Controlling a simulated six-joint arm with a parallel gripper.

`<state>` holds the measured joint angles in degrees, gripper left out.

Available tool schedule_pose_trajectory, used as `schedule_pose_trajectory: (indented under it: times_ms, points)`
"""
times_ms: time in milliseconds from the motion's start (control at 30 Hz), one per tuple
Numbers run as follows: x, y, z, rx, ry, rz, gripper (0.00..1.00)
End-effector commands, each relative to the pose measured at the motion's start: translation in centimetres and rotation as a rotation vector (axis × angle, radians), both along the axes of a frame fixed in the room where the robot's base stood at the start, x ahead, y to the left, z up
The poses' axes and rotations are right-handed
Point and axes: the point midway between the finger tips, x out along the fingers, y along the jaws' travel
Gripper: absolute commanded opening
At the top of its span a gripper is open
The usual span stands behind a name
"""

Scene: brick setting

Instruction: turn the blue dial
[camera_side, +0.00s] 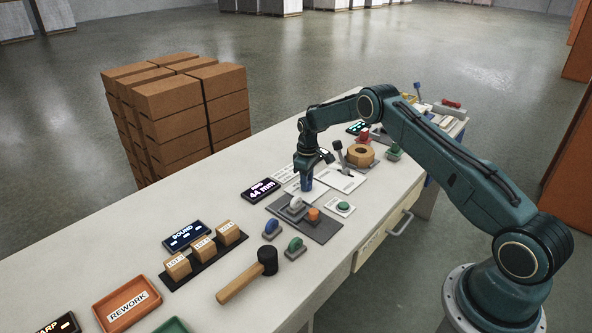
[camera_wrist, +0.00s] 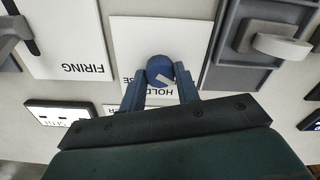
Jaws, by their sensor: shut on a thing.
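The blue dial (camera_wrist: 159,69) shows in the wrist view as a round knob with a pale pointer mark on its top. It stands on a white label plate (camera_wrist: 133,37) with partly hidden lettering, of which "HOLD" can be read. My gripper (camera_wrist: 161,80) has one finger on each side of the dial and is shut on it. In the side view my gripper (camera_side: 306,182) points straight down at the table, and its fingers mostly hide the dial there.
A grey panel (camera_side: 322,229) with a pale knob (camera_side: 296,203) and an orange knob (camera_side: 314,214) lies close by. A mallet (camera_side: 240,283) lies toward the front.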

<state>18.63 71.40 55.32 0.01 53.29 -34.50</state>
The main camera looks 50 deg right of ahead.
Motion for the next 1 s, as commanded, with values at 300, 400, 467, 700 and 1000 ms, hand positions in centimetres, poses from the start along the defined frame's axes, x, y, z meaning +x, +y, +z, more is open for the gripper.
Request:
schedule_pose_trajectory:
  times_ms: [300,400,467,700,1000]
  points:
    - [0.0,0.0,0.1,0.000,0.000,0.002,0.39]
    - [0.0,0.0,0.1,0.000,0.000,0.001,0.53]
    - [0.0,0.0,0.1,0.000,0.000,0.001,0.53]
    - [0.0,0.0,0.1,0.000,0.000,0.000,0.53]
    - [0.1,0.0,1.9,0.000,-0.002,0.000,0.53]
